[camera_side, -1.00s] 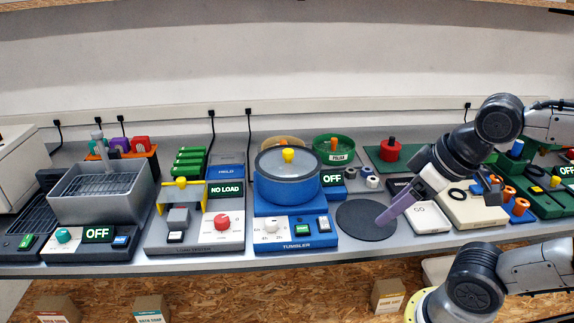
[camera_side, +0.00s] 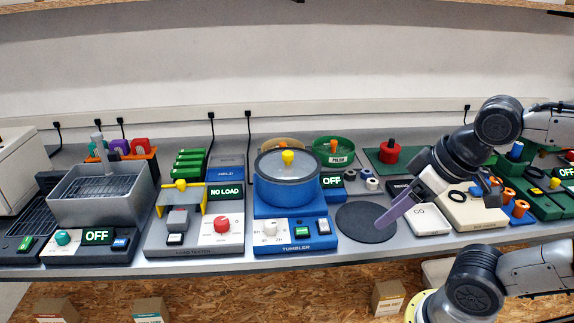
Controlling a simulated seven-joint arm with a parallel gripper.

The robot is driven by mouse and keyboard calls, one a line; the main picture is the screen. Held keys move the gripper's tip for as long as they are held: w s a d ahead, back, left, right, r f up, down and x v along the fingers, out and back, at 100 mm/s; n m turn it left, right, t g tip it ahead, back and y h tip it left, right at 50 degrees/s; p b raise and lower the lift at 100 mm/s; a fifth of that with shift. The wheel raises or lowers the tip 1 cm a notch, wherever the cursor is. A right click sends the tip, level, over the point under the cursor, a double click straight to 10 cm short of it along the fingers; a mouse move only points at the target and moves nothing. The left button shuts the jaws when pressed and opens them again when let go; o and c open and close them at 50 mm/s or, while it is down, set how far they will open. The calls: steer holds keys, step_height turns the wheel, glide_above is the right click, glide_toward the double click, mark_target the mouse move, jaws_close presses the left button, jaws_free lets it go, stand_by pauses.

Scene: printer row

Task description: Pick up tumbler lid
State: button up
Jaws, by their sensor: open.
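The tumbler (camera_side: 286,190) is a blue round tub on a blue base marked TUMBLER, left of the middle of the side view. Its lid (camera_side: 270,163) is a grey, see-through-looking disc with a yellow knob (camera_side: 288,157) on top, and it sits on the tub. My gripper (camera_side: 380,224) has purple fingers pointing down and left, low over a dark round mat (camera_side: 352,222), to the right of the tumbler and apart from the lid. I see nothing held in it. The gap between the fingers is hard to make out from this side.
The load tester (camera_side: 195,225) stands left of the tumbler, and a grey basin (camera_side: 100,192) further left. A green POLISH bowl (camera_side: 335,143) is behind the tumbler to the right. White boxes (camera_side: 440,220) lie right of the mat.

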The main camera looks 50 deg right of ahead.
steer(key=w+d+r+m+g+h, duration=0.1)
steer(key=w+d+r+m, duration=0.1)
steer(key=w+r+m, duration=0.55)
steer(key=w+d+r+m+g, duration=0.1)
steer(key=w+d+r+m, duration=0.1)
steer(key=w+r+m, duration=0.6)
steer(key=m+g, duration=0.3)
steer(key=g, duration=0.1)
glide_above(288, 153)
steer(key=shift+n+h, duration=0.25)
steer(key=shift+h, duration=0.15)
steer(key=f, duration=1.6)
steer(key=shift+a+f, duration=0.2)
steer(key=shift+a, duration=0.2)
steer(key=shift+d+f, duration=0.25)
steer(key=shift+f, duration=1.35)
steer(key=shift+d+f, duration=0.2)
steer(key=shift+f, duration=1.35)
jaws_close()
